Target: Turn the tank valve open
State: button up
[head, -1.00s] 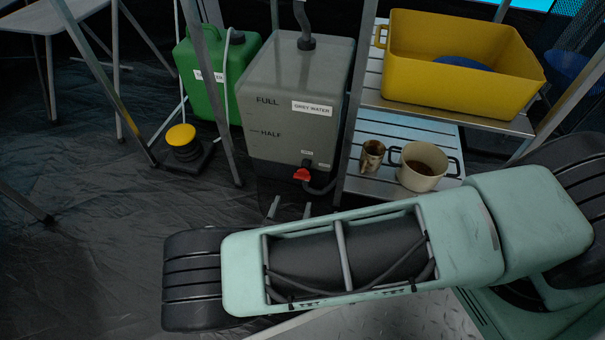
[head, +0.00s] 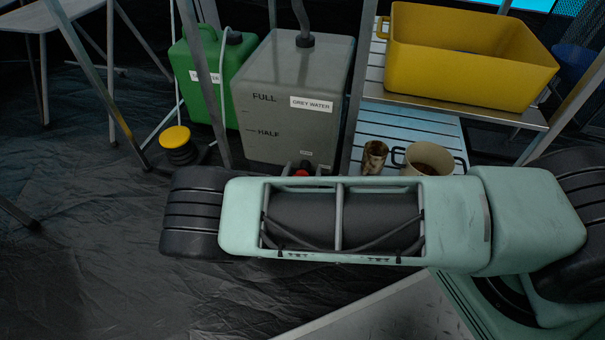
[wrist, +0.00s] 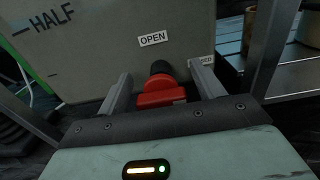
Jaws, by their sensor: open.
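The grey water tank (head: 282,100) stands upright on the floor, with FULL and HALF marks on its front. Its red valve handle (head: 301,173) is mostly hidden behind my arm in the head view. In the wrist view the red valve handle (wrist: 160,94) sits on a black stem, below a label reading OPEN (wrist: 153,38). A second label right of the handle is partly hidden by a finger. My gripper (wrist: 160,72) is open, one finger on each side of the handle; contact cannot be told. It is hidden in the head view.
A green container (head: 211,75) stands left of the tank, with a yellow-topped pump (head: 176,138) on the floor. On the right, a slatted rack holds a yellow bin (head: 465,70), a tin cup (head: 374,157) and a pot (head: 424,160). A tent pole (head: 357,80) stands between tank and rack.

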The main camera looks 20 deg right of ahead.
jog(key=c, duration=1)
jog(key=shift+r+n+p, duration=0.1)
jog(key=shift+n+p, duration=0.2)
jog(key=shift+p, duration=0.1)
jog(key=n+p, duration=0.2)
jog(key=n, duration=0.1)
jog(key=shift+a, duration=0.1)
jog(key=n+p, duration=0.2)
jog(key=n, duration=0.2)
jog(key=shift+a, duration=0.1)
jog(key=n, duration=0.3)
jog(key=n+p, duration=0.1)
jog(key=n, duration=0.1)
jog(key=shift+w+f, duration=0.1)
jog(key=shift+f, duration=0.15)
jog(key=n, duration=0.5)
jog(key=shift+f, duration=0.15)
jog(key=shift+n, duration=0.3)
